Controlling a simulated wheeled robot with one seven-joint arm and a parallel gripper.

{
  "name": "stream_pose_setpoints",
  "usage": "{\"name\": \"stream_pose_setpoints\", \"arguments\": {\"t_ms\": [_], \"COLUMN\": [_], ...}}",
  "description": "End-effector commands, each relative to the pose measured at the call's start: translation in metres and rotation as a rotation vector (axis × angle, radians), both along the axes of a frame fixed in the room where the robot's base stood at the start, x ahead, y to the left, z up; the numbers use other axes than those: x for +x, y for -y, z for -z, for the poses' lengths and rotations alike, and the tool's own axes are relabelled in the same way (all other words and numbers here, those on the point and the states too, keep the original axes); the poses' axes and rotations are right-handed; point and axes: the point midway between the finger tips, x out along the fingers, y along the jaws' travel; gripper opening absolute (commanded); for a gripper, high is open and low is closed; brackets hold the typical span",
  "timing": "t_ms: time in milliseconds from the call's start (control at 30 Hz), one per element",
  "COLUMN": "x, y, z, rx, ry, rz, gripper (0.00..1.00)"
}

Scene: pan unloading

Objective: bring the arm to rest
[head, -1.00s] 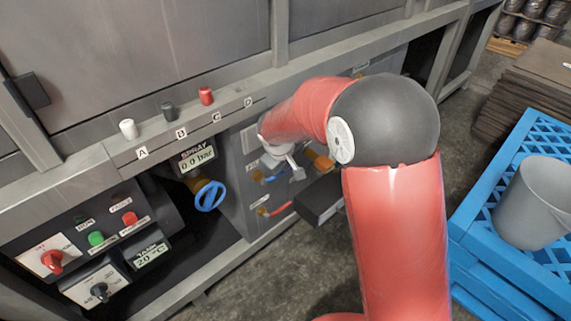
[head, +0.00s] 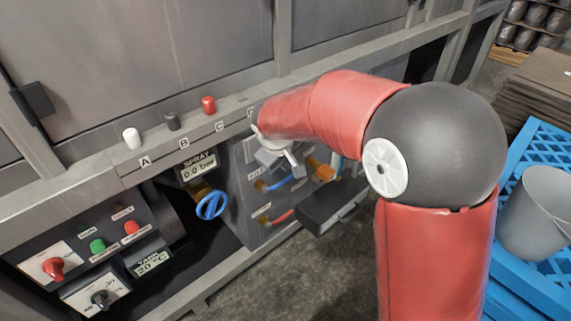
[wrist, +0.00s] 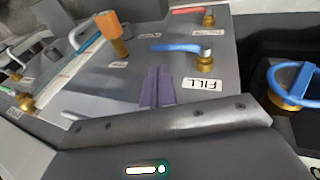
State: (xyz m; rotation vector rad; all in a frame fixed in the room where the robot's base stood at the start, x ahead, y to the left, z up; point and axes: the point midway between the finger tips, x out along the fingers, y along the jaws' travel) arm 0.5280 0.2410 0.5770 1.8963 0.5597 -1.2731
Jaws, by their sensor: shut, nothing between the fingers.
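My gripper (head: 284,160) is at the front of the machine's valve panel, partly hidden behind my red forearm in the head view. In the wrist view its two dark fingers (wrist: 157,87) lie side by side, shut and empty, in front of the grey panel. The blue fill lever (wrist: 180,47) is beyond and to the right of the fingertips there. The fingers look apart from it. My arm is bent, with its large dark joint at the right of the head view.
A blue handwheel (head: 210,205) is left of the valve panel. A red lever (wrist: 199,10) and an orange handle (wrist: 111,27) stick out from the panel. A dark box (head: 333,206) juts out low. A blue pallet (head: 540,150) with a grey bucket (head: 535,210) stands at right.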

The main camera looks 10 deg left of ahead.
Motion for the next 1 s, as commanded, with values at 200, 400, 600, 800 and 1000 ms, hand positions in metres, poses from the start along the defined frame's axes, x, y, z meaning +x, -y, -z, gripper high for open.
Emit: {"name": "stream_pose_setpoints", "arguments": {"t_ms": [200,400,600,800,1000], "x": [0.000,-0.001,-0.024,-0.087,-0.165], "y": [0.000,0.004,0.064,0.150,0.210], "z": [0.000,-0.004,-0.047,-0.094,-0.111], "rx": [0.001,0.005,0.061,0.170,0.294], "ry": [0.001,0.002,0.018,0.039,0.062], "rz": [0.000,0.011,0.149,0.381,0.594], "gripper": [0.00,0.00,0.00,0.00,0.00]}}
